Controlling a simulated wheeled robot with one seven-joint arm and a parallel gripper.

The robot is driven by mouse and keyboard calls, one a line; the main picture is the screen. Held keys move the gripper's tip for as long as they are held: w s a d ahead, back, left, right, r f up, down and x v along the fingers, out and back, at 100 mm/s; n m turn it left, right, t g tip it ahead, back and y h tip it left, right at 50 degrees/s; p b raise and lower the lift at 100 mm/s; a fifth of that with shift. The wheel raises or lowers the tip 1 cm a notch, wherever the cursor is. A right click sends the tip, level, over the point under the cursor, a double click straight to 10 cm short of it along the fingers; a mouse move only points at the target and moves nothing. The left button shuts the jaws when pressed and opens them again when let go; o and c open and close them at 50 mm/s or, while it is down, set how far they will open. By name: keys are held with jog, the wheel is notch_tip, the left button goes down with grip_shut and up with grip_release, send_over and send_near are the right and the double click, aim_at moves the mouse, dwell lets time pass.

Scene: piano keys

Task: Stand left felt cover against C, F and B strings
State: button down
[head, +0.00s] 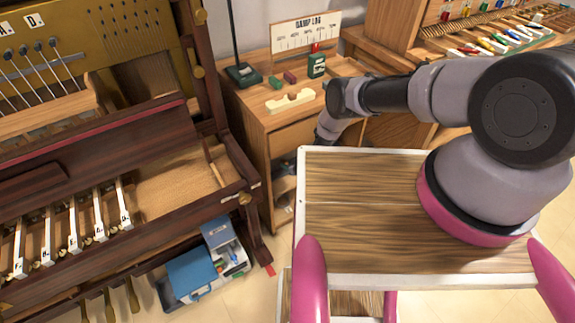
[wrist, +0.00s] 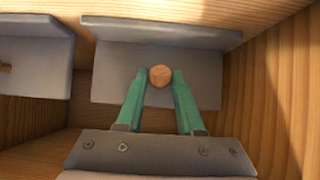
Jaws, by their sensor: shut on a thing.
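In the wrist view, two grey L-shaped felt covers lie side by side inside a wooden compartment. My gripper (wrist: 160,80) has its teal fingers closed on the round wooden knob (wrist: 160,76) of the grey felt cover (wrist: 120,78) that is on the right in that view. The other grey felt cover (wrist: 38,60) lies to its left, with its knob partly at the picture's edge. In the head view my arm reaches down at the side cabinet (head: 245,115); the fingers and both covers are hidden there. The piano's strings (head: 45,65) show at the upper left.
Wooden walls (wrist: 285,80) close in around my gripper. The cabinet top carries a green box (head: 316,66), small blocks and a "DAMP LOG" board (head: 305,35). A blue toolbox (head: 190,275) sits on the floor by the piano (head: 160,130). A workbench (head: 480,45) stands at the right.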

jog(key=shift+r, duration=0.1)
jog(key=shift+r, duration=1.45)
